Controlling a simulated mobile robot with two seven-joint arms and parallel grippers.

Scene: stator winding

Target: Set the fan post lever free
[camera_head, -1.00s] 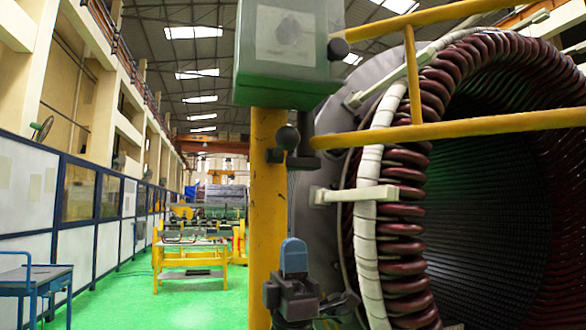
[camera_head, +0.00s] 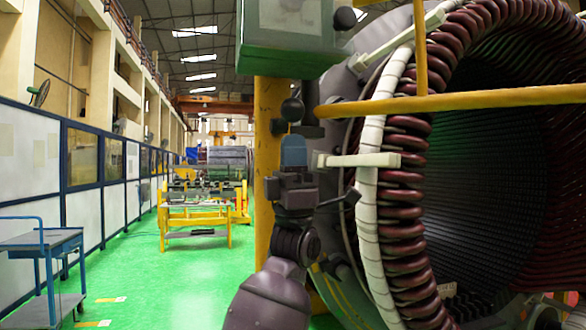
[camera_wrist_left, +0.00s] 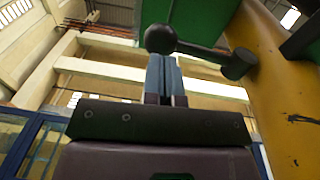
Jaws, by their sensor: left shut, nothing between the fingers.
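The fan post lever is a dark rod with a round ball knob (camera_head: 292,110), mounted on the yellow post (camera_head: 268,190) under a grey-green box. In the left wrist view the ball knob (camera_wrist_left: 160,39) is at upper middle, and its rod runs right to a dark hub (camera_wrist_left: 238,64) by the post. My left gripper (camera_head: 293,150) points up with its blue fingers shut and empty, just below the knob in the picture. Its fingertips (camera_wrist_left: 163,68) appear right under the ball in the wrist view; I cannot tell whether they touch it. My right gripper is not in view.
The grey-green box (camera_head: 285,35) hangs above the lever. The large stator with dark red coils (camera_head: 402,195) and yellow rails (camera_head: 460,100) stand close on the right. A blue cart (camera_head: 45,255) is at left. Green floor lies open between.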

